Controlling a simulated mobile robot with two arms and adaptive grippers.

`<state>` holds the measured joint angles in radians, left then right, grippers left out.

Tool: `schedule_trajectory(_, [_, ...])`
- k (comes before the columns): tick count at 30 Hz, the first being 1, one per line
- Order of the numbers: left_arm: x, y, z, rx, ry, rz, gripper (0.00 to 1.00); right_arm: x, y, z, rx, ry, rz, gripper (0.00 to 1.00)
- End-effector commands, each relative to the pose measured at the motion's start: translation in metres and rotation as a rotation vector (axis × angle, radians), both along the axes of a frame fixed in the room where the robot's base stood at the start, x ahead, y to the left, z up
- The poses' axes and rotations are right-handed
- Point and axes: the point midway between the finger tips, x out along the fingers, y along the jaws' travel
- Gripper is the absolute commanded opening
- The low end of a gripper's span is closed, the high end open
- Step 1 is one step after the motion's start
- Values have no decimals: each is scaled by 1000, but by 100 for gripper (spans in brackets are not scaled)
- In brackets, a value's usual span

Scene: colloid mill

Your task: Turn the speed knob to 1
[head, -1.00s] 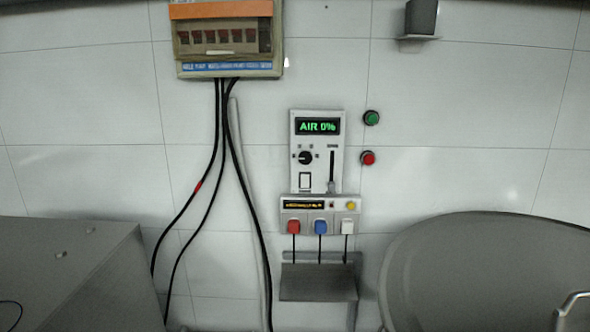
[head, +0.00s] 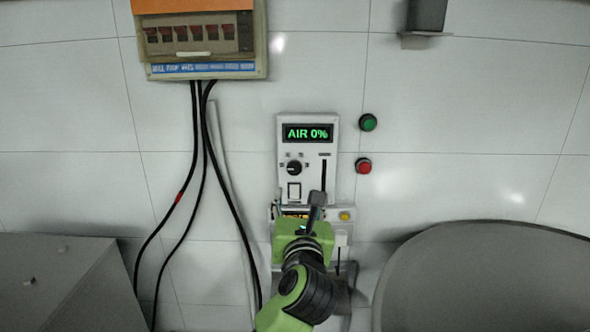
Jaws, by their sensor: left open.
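The speed knob (head: 294,168) is a round black dial with a white pointer mark, on the white control panel (head: 265,205) fixed to the tiled wall. Small marks surround it, too small to read. The panel's display (head: 307,133) reads "AIR 0%" in green. My green and black left gripper (head: 298,200) is in front of the lower panel, just below the knob and apart from it in the picture. Its jaws are open, and one dark finger stands up by the slider slot. It hides much of the lower box. My right gripper is not in view.
A green button (head: 368,122) and a red button (head: 363,166) sit right of the panel. A breaker box (head: 205,70) with hanging black cables (head: 197,120) is at upper left. A grey rounded vessel (head: 480,280) stands at right, a grey cabinet (head: 60,285) at lower left.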

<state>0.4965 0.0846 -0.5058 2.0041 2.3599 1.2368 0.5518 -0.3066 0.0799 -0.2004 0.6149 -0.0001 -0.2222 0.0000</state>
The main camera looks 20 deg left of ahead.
Motion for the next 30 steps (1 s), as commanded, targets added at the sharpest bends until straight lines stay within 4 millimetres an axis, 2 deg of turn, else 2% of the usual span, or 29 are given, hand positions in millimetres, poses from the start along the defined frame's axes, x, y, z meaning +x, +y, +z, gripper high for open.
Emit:
schedule_trajectory(6, [21, 6, 4, -10, 3, -5, 45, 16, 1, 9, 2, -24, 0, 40])
schedule_trajectory(21, [105, 37, 4, -9, 2, -5, 45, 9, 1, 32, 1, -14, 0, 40])
schedule_trajectory(30, [127, 43, 2, -10, 2, -7, 45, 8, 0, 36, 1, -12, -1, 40])
